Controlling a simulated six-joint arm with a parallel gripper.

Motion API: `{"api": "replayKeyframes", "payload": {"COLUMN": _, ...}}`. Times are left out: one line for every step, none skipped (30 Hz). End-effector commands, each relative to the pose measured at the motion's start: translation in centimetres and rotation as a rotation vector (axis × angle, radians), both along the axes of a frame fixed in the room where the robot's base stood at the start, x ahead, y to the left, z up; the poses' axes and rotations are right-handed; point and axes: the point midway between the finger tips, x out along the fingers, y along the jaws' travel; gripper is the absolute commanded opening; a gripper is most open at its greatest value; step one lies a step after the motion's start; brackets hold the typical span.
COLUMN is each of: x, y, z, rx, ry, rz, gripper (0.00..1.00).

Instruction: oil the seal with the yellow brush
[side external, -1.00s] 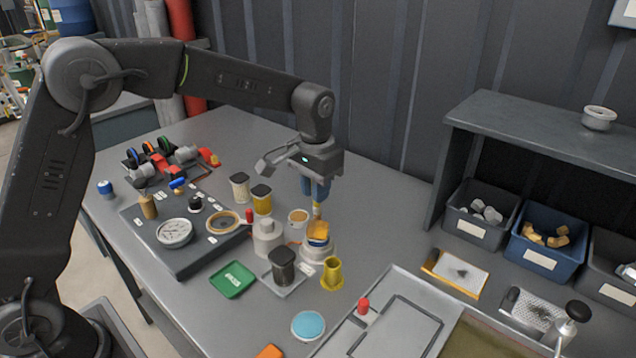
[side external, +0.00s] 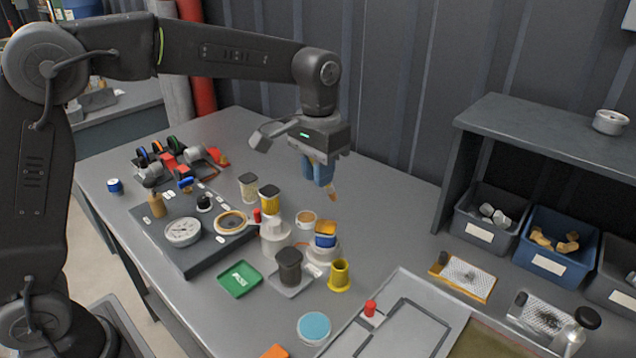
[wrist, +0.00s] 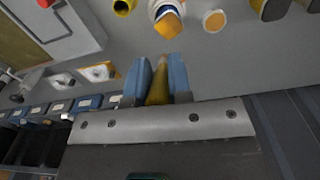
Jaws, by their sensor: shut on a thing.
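My gripper (side external: 321,178) has blue fingers and is shut on a yellow brush (side external: 332,195). It holds the brush in the air above the table's back part, behind the pots. In the wrist view the brush (wrist: 158,88) sits between the two blue fingers (wrist: 159,74), its tan tip pointing away. A pot with an orange top and a blue band (side external: 325,234) stands on a white base, in front of and below the brush, apart from it.
A yellow cup (side external: 339,275), a dark jar (side external: 289,267) and a green tray (side external: 240,279) stand near the pot. A round gauge (side external: 183,232) is on the dark board. A grey shelf (side external: 540,130) and bins (side external: 556,240) stand at the right. Table behind the pots is clear.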

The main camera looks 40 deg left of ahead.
Motion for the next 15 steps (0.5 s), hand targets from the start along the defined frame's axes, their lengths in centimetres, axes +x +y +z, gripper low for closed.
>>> {"api": "replayKeyframes", "payload": {"x": 0.1, "y": 0.0, "z": 0.5, "rx": 0.0, "ry": -0.004, "rz": 0.001, "gripper": 0.0}}
{"api": "replayKeyframes", "payload": {"x": 0.1, "y": 0.0, "z": 0.8, "rx": 0.0, "ry": -0.004, "rz": 0.001, "gripper": 0.0}}
{"api": "replayKeyframes", "payload": {"x": 0.1, "y": 0.0, "z": 1.1, "rx": 0.0, "ry": -0.003, "rz": 0.001, "gripper": 0.0}}
{"api": "replayKeyframes", "payload": {"x": 0.1, "y": 0.0, "z": 1.3, "rx": 0.0, "ry": -0.003, "rz": 0.001, "gripper": 0.0}}
{"api": "replayKeyframes", "payload": {"x": 0.1, "y": 0.0, "z": 1.5, "rx": 0.0, "ry": -0.003, "rz": 0.001, "gripper": 0.0}}
{"api": "replayKeyframes", "payload": {"x": 0.1, "y": 0.1, "z": 1.7, "rx": 0.001, "ry": -0.004, "rz": 0.001, "gripper": 0.0}}
{"api": "replayKeyframes", "payload": {"x": 0.1, "y": 0.1, "z": 1.8, "rx": 0.001, "ry": -0.004, "rz": 0.001, "gripper": 0.0}}
{"api": "replayKeyframes", "payload": {"x": 0.1, "y": 0.1, "z": 1.9, "rx": 0.001, "ry": -0.003, "rz": 0.001, "gripper": 0.0}}
{"api": "replayKeyframes", "payload": {"x": 0.1, "y": 0.1, "z": 1.9, "rx": 0.001, "ry": -0.003, "rz": 0.001, "gripper": 0.0}}
{"api": "replayKeyframes", "payload": {"x": 0.1, "y": 0.1, "z": 1.9, "rx": 0.001, "ry": -0.003, "rz": 0.001, "gripper": 0.0}}
{"api": "replayKeyframes", "payload": {"x": 0.1, "y": 0.1, "z": 1.9, "rx": 0.001, "ry": -0.003, "rz": 0.001, "gripper": 0.0}}
{"api": "replayKeyframes", "payload": {"x": 0.1, "y": 0.1, "z": 1.9, "rx": 0.001, "ry": -0.003, "rz": 0.001, "gripper": 0.0}}
{"api": "replayKeyframes", "payload": {"x": 0.1, "y": 0.1, "z": 1.9, "rx": 0.001, "ry": -0.003, "rz": 0.001, "gripper": 0.0}}
{"api": "replayKeyframes", "payload": {"x": 0.1, "y": 0.1, "z": 1.9, "rx": 0.001, "ry": -0.003, "rz": 0.001, "gripper": 0.0}}
{"api": "replayKeyframes", "payload": {"x": 0.1, "y": 0.1, "z": 1.9, "rx": 0.001, "ry": -0.003, "rz": 0.001, "gripper": 0.0}}
